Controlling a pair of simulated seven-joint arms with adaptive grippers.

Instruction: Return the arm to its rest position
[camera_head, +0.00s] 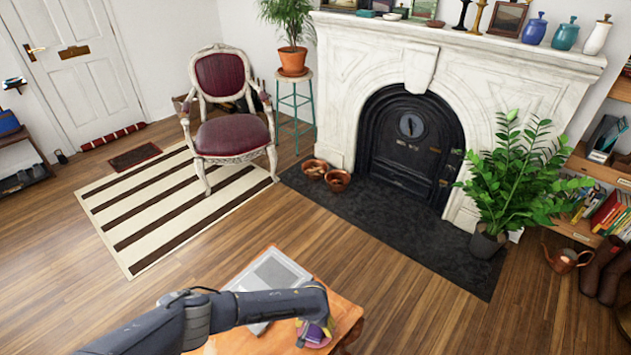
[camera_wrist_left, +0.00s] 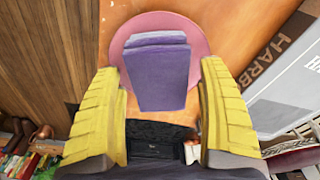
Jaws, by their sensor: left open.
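My left arm comes in from the left in the head view, and its left gripper (camera_head: 314,333) points down over the small wooden table (camera_head: 343,312). In the left wrist view the gripper's yellow fingers (camera_wrist_left: 160,72) are spread apart and open. A purple block-like object (camera_wrist_left: 158,78) shows between and beyond them, with visible room on both sides. It lies on or over a round pink plate (camera_wrist_left: 200,40) on the orange tabletop (camera_wrist_left: 112,20). Whether it touches the plate cannot be told. My right gripper is not in view.
A grey flat box or book (camera_head: 271,271) lies on the table beside the gripper; it also shows in the left wrist view (camera_wrist_left: 290,85). Beyond stand a red chair (camera_head: 232,137), a marble fireplace (camera_head: 350,75) and a potted plant (camera_head: 515,180).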

